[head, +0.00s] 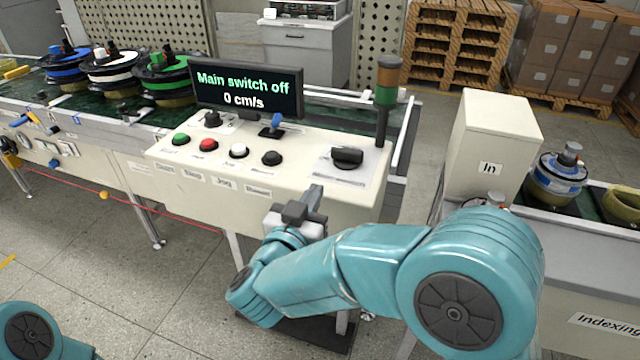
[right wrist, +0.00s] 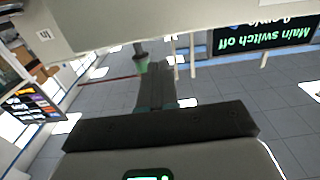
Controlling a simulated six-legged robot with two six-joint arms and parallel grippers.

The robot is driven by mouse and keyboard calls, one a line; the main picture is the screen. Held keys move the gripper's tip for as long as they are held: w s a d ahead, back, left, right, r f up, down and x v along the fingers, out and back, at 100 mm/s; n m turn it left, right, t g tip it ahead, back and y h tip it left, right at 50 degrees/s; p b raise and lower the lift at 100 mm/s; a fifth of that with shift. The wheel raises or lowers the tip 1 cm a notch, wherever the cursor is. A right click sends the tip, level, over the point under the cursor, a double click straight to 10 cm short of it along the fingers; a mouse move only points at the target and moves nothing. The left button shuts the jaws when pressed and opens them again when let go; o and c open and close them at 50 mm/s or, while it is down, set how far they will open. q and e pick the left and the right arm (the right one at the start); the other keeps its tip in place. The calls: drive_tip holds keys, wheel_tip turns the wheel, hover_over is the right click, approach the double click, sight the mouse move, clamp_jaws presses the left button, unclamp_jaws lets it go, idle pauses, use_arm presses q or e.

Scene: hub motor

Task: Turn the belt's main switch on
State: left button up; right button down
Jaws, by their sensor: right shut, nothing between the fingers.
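The belt's control panel (head: 225,172) stands in the middle of the head view. A large black rotary knob (head: 348,156) sits at its right end on a light plate; that plate's lettering is too small to read. The display (head: 246,90) reads "Main switch off" and "0 cm/s"; it also shows upside down in the right wrist view (right wrist: 265,36). My right gripper (head: 315,191) is shut and empty at the panel's front face, below and left of the knob and apart from it. Its closed fingers show in the right wrist view (right wrist: 155,82). My left gripper is out of view.
Green (head: 180,139), red (head: 208,145), white (head: 238,150) and black (head: 272,158) buttons line the panel. Behind them are a smaller knob (head: 211,118) and a blue-tipped lever (head: 277,121). A signal light (head: 387,82) rises behind the large knob. A beige box (head: 494,140) stands right.

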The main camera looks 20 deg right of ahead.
sight(338, 152)
drive_tip(key=x, duration=1.2)
